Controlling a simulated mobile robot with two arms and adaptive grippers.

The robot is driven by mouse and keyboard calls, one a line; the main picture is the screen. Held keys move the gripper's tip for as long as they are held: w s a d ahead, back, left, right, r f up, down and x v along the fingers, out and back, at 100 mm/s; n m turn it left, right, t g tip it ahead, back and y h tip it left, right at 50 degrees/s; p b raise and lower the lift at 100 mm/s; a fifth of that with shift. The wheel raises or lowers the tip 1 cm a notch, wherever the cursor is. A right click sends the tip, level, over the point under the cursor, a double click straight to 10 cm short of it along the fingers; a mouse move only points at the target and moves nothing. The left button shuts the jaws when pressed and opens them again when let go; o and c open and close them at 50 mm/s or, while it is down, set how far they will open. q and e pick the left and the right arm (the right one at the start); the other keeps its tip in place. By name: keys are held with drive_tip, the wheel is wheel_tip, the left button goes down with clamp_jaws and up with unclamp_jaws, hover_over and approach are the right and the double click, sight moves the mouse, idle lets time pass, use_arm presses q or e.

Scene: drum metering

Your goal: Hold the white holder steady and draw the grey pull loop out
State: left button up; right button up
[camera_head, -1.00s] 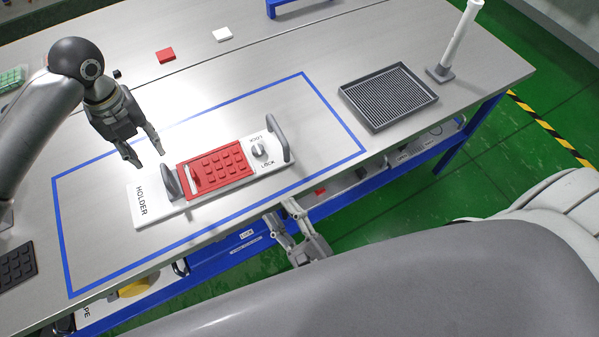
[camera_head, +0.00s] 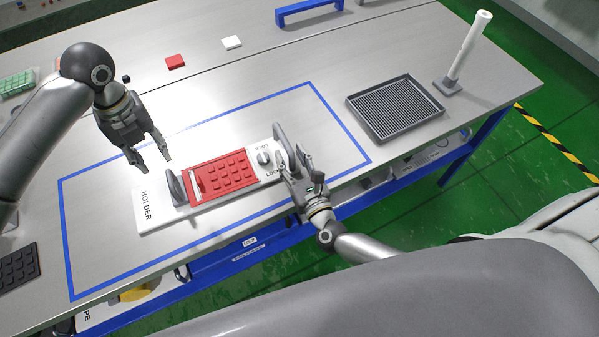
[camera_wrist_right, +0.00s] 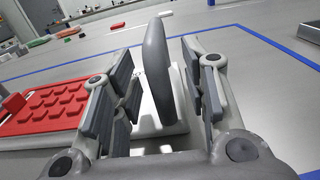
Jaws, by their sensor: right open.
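The white holder (camera_head: 150,212), marked HOLDER, lies on the table inside the blue outline with a red bumpy block (camera_head: 222,177) on it. A grey upright grip (camera_head: 174,187) stands near its left end. A grey pull loop (camera_head: 281,140) stands at its right end, partly hidden by my right gripper (camera_head: 288,160). In the right wrist view the loop (camera_wrist_right: 154,75) stands upright between the open fingers of my right gripper (camera_wrist_right: 160,90), with a gap visible on both sides. My left gripper (camera_head: 152,161) is open and empty above the table, behind the holder's left part.
A lock knob (camera_head: 264,157) sits on the holder between block and loop. A grey ribbed tray (camera_head: 395,108) and a white post (camera_head: 467,50) stand to the right. Red (camera_head: 175,61) and white (camera_head: 232,42) pieces lie at the back. Table behind the holder is clear.

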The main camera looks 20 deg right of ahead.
drive_tip(key=shift+w+a, duration=0.15)
drive_tip(key=shift+w, duration=1.45)
clamp_jaws()
